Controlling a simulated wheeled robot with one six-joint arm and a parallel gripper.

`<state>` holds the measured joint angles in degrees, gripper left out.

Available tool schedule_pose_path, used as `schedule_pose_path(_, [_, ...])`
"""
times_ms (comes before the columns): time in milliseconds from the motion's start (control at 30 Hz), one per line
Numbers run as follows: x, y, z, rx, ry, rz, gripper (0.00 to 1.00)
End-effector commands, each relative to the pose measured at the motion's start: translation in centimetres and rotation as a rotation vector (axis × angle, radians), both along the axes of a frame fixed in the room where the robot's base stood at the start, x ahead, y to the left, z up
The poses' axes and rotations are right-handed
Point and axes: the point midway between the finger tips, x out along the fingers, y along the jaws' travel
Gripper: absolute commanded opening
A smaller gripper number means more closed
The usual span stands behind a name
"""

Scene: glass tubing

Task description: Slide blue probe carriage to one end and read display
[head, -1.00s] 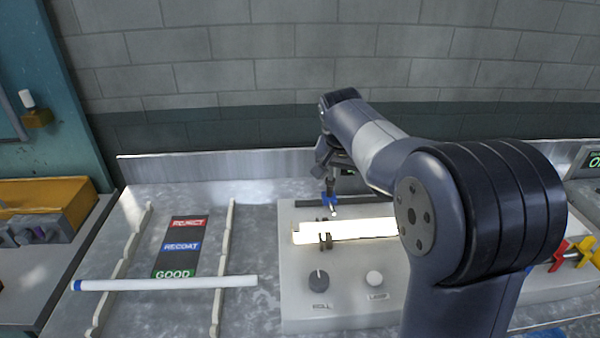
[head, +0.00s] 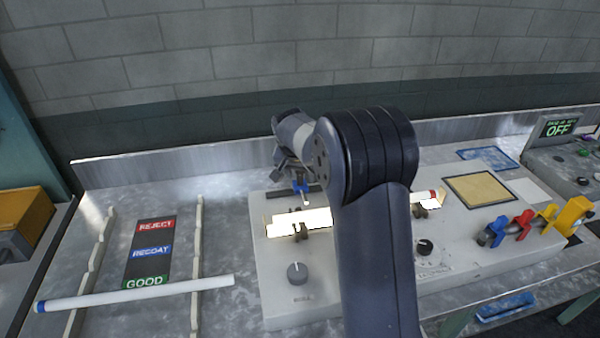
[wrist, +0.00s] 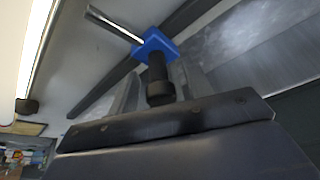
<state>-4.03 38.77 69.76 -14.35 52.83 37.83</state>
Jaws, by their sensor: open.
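The blue probe carriage (head: 301,187) sits on the dark rail behind the lit tube, near the rail's left part. In the wrist view the blue carriage (wrist: 157,46) shows with a metal rod and a black knob (wrist: 159,82) pointing toward my palm. My gripper (head: 296,177) is at the carriage; its open fingers are blurred on either side of the knob in the wrist view. I cannot tell whether they touch it. The display (head: 560,127) at the far right shows green text with "OFF"; its upper line is too small to read.
A glowing tube (head: 318,218) lies on the pale console, partly hidden by my arm. Left are a white tube (head: 135,294) on two notched rails and a REJECT/RECOAT/GOOD board (head: 152,252). Coloured clamps (head: 522,222) stand at right.

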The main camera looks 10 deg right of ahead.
Motion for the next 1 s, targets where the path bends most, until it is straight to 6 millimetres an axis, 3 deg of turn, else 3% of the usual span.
schedule_pose_path(333, [0.13, -0.08, -0.38, 0.001, 0.0, 0.0, 0.47])
schedule_pose_path(900, [0.13, -0.06, -0.34, 0.001, 0.0, 0.0, 0.0])
schedule_pose_path(1000, [0.12, -0.06, -0.33, 0.001, 0.0, 0.0, 0.0])
